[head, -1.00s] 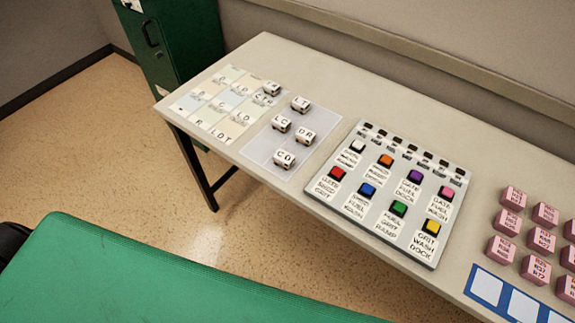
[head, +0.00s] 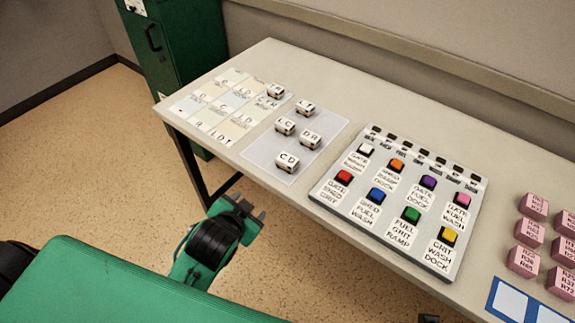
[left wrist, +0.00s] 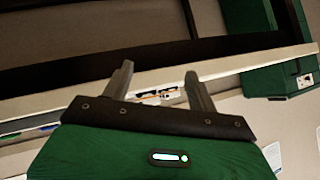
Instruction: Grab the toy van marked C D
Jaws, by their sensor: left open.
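The toy van marked C D (head: 287,162) is a small white block-like van. It stands on the pale grey sheet (head: 258,152) near the table's front edge, nearest to me of the vans there. My left gripper (head: 248,207) is in the head view, open and empty, in front of the table edge and nearer to me than the van. In the left wrist view the two fingers of my left gripper (left wrist: 160,85) are apart with nothing between them, and the table edge shows beyond. My right gripper is not seen.
Other vans stand close by: L C (head: 285,126), D R (head: 310,140), one at the back (head: 305,108) and one on the letter grid (head: 275,90). A panel of coloured buttons (head: 330,190) lies to the right, with pink blocks (head: 523,261) beyond. A green cabinet (head: 185,60) stands behind left.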

